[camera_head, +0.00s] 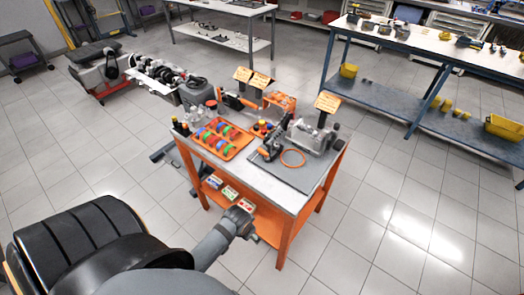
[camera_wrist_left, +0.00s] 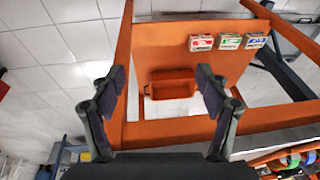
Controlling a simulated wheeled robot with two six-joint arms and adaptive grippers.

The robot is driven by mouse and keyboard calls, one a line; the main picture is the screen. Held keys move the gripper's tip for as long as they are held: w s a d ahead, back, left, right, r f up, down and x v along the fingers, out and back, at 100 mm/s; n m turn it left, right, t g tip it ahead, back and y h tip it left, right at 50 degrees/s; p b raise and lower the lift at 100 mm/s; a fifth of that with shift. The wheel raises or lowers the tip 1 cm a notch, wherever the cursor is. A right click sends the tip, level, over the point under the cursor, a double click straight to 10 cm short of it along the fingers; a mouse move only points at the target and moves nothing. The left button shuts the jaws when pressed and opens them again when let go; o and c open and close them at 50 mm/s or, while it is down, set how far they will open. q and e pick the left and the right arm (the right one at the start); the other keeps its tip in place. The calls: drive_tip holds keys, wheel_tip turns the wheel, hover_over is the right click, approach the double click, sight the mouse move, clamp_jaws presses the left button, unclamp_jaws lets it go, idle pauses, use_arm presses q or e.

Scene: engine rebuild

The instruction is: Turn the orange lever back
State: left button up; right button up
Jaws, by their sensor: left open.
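On the orange-legged workbench (camera_head: 306,201), a small orange piece (camera_head: 265,153) sits at the foot of a dark tool-like device on the grey mat. Another orange part (camera_head: 232,101) stands at the back of the bench. I cannot tell which of these is the orange lever. My left gripper (camera_head: 240,220) is at the front of the bench, below its top and apart from both orange parts. In the left wrist view my left gripper (camera_wrist_left: 160,85) has its fingers wide apart with nothing between them, facing the orange lower shelf (camera_wrist_left: 150,45). My right gripper is not seen.
An orange tray (camera_head: 227,150) with colored pieces, an orange ring (camera_head: 293,158) and a grey engine part (camera_head: 312,136) occupy the bench top. Small boxes (camera_wrist_left: 229,41) lie on the lower shelf. A blue-framed bench (camera_head: 400,103) stands behind right. Floor at right is clear.

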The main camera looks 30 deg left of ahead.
use_arm(q)
drive_tip(key=w+r, duration=0.6)
drive_tip(key=r, duration=0.2)
wheel_tip(320, 180, up, 16)
drive_tip(key=m+g+h, duration=0.1)
drive_tip(key=m+g, duration=0.1)
drive_tip(key=g, duration=0.1)
hover_over(262, 151)
wheel_tip(262, 151, down, 10)
drive_tip(key=shift+f+p, duration=0.15)
drive_tip(key=shift+p, duration=0.2)
drive_tip(key=shift+n, duration=0.3)
drive_tip(key=c, duration=1.2)
